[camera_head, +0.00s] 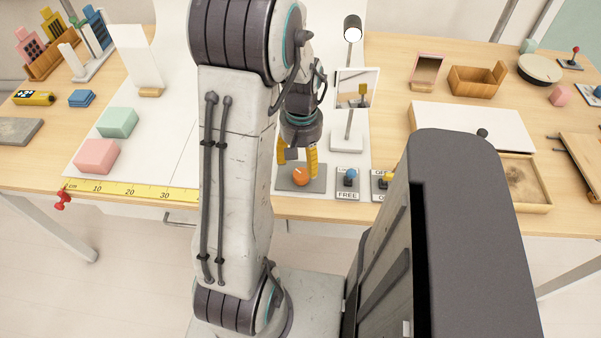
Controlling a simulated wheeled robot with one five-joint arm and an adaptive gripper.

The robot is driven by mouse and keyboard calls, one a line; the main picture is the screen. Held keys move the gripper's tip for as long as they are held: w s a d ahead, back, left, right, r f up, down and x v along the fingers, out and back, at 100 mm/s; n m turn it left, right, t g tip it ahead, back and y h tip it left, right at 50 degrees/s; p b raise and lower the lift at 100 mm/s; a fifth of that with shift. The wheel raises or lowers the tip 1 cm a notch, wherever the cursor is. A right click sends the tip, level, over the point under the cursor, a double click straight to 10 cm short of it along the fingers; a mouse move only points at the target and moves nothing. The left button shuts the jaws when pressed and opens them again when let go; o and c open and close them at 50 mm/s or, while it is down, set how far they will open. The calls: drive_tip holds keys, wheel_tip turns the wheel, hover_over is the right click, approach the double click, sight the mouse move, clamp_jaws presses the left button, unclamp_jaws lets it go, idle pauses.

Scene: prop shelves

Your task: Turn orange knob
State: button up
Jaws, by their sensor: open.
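The orange knob (300,176) sits on a small grey plate (318,186) near the table's front edge, just right of my arm. My gripper (300,165) points down right above the knob, with yellow fingers apart. One finger is at the knob's right and back. I cannot tell whether the fingers touch the knob.
A lamp stand (347,140) rises behind. Pink (97,156) and green (117,122) blocks and a yellow ruler (130,190) lie at left.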

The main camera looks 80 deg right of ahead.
sight(301, 173)
drive_tip(key=shift+f, duration=3.1)
drive_tip(key=shift+c, duration=0.3)
drive_tip(key=c, duration=1.1)
drive_tip(key=shift+b, duration=0.35)
drive_tip(key=shift+c, duration=0.2)
drive_tip(key=shift+f, duration=0.1)
drive_tip(key=shift+a, duration=0.1)
drive_tip(key=o, duration=1.2)
drive_tip(key=shift+r, duration=0.25)
